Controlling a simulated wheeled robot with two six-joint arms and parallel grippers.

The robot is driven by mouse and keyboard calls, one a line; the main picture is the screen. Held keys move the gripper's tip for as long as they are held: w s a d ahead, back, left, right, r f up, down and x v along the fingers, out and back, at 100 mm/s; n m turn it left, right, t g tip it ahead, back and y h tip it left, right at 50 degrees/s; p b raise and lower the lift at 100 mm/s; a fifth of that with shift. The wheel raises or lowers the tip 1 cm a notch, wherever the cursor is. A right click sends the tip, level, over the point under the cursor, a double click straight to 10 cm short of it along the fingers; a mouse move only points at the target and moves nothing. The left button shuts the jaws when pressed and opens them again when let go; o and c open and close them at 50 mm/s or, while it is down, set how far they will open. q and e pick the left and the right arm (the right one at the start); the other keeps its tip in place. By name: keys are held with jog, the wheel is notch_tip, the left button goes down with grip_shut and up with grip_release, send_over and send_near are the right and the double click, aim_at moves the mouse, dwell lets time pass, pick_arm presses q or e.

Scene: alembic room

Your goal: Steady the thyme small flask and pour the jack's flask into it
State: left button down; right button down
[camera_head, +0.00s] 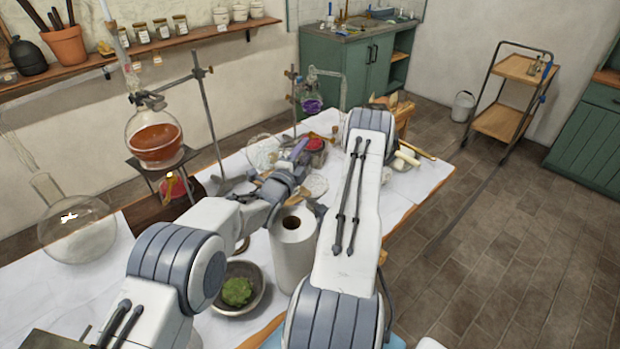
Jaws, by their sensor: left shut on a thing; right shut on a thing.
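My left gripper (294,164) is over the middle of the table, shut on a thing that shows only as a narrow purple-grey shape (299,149). I cannot tell which flask this is. My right arm crosses the centre of the view and hides its own gripper and whatever is in it. Clear glassware (262,150) stands just beyond my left gripper, its outline faint. I cannot make out the thyme small flask or the jack's flask for sure, nor any liquid passing between them.
A flask of orange-brown liquid (154,140) sits on a stand at left. A large empty flask (75,236) is nearer. A paper roll (292,250) and a bowl of green herb (244,302) stand close to my arms. A purple-filled flask (311,106) is at the back.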

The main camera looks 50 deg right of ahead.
aim_at(276, 154)
pick_arm(q)
jog(key=shift+s+r+m, duration=0.15)
jog(key=shift+m, duration=0.8)
jog(key=shift+s+r+m, duration=0.1)
jog(key=shift+s+m, duration=0.05)
jog(key=shift+m, duration=0.8)
dwell(1.8)
jog(key=shift+m, duration=0.4)
jog(key=shift+s+d, duration=0.1)
jog(key=shift+m, duration=0.7)
jog(key=n, duration=0.4)
jog(key=w+n, duration=0.1)
jog(key=n, duration=0.2)
jog(key=shift+a+f, duration=0.15)
jog(key=shift+a, duration=0.05)
jog(key=w+n, duration=0.1)
jog(key=n, duration=0.3)
jog(key=w+a+r+n, duration=0.1)
jog(key=n, duration=0.3)
jog(key=w+r+n, duration=0.1)
jog(key=w+n, duration=0.1)
jog(key=n, duration=0.2)
jog(key=shift+a+n, duration=0.15)
jog(key=shift+n, duration=0.25)
dwell(0.4)
